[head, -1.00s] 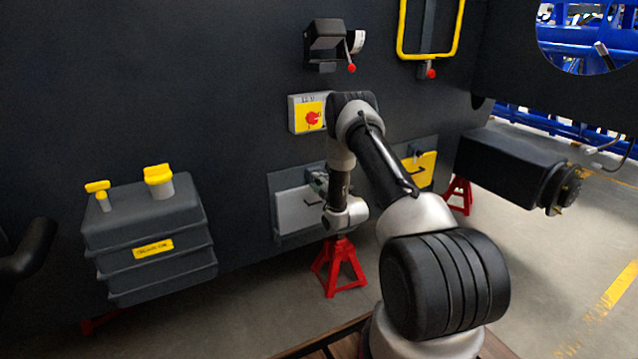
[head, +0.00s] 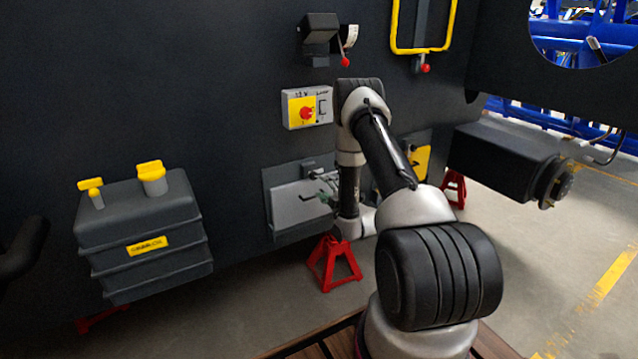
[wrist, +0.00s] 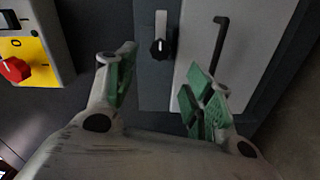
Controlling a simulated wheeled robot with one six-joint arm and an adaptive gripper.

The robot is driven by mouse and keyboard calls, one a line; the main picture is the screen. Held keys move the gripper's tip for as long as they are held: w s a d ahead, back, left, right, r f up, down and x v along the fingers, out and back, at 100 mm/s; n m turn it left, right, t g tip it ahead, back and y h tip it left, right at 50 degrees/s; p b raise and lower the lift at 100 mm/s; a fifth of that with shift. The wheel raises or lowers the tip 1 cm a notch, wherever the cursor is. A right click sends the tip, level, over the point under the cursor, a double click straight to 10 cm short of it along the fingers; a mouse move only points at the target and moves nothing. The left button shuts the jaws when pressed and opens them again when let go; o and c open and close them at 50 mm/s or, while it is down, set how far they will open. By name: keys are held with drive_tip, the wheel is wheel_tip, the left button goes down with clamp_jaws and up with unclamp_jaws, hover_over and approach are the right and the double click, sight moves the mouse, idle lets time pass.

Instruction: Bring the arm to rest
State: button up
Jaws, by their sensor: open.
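My arm reaches forward from the lower right in the head view, bent at the elbow, with its wrist low in front of the dark chassis wall. My gripper (wrist: 166,88) shows in the wrist view with its two green-padded fingers spread and nothing between them. In the head view its green tips (head: 326,196) show small, in front of a grey panel (head: 290,207) with a black handle. That panel also appears beyond the fingers in the wrist view (wrist: 240,60), beside a black knob (wrist: 160,47).
A yellow switch box with a red knob (head: 306,112) is on the wall above the gripper. A dark tank (head: 145,235) with yellow caps is at the left. A red stand (head: 333,265) is below. Red-tipped levers (head: 345,61) are higher up. Open floor lies right.

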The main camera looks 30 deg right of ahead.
drive_tip(key=shift+s, duration=1.1)
